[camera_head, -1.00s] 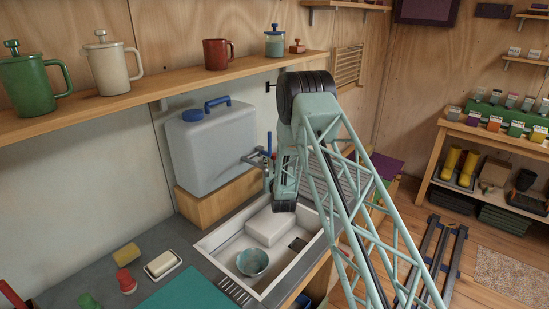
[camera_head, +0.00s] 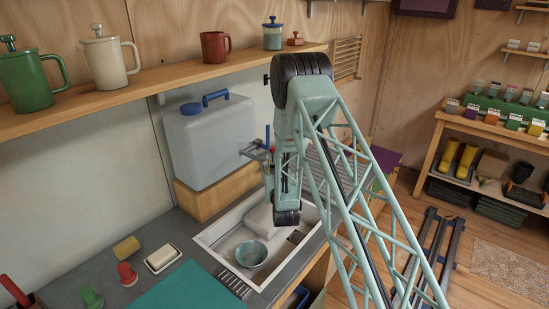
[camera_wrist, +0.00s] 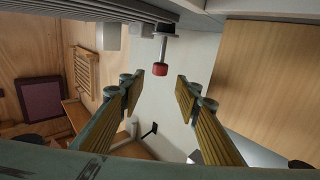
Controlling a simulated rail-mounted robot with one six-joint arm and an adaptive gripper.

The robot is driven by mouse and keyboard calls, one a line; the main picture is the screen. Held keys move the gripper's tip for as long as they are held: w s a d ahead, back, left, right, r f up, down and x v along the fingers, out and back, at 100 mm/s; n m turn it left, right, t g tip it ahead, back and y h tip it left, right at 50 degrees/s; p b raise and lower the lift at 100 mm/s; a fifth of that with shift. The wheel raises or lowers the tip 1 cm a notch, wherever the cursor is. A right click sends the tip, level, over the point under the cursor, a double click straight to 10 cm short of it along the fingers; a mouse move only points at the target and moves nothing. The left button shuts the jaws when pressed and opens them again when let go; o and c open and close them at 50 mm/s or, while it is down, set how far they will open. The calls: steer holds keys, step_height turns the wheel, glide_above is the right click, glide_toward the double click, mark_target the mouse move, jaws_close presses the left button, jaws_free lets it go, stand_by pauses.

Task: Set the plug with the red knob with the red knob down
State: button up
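The wrist view is upside down relative to the room. In it a red knob (camera_wrist: 160,69) on a metal stem shows beyond my gripper (camera_wrist: 159,78), between and past the fingertips.
The sink (camera_head: 217,256) holds a teal bowl (camera_head: 251,254) and a white block. A water container (camera_head: 210,142) stands on a wooden block (camera_head: 212,196), with a tap (camera_head: 252,150) near my arm. A shelf with mugs runs above.

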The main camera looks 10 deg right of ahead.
steer(key=shift+s+a, duration=0.1)
steer(key=shift+s, duration=0.55)
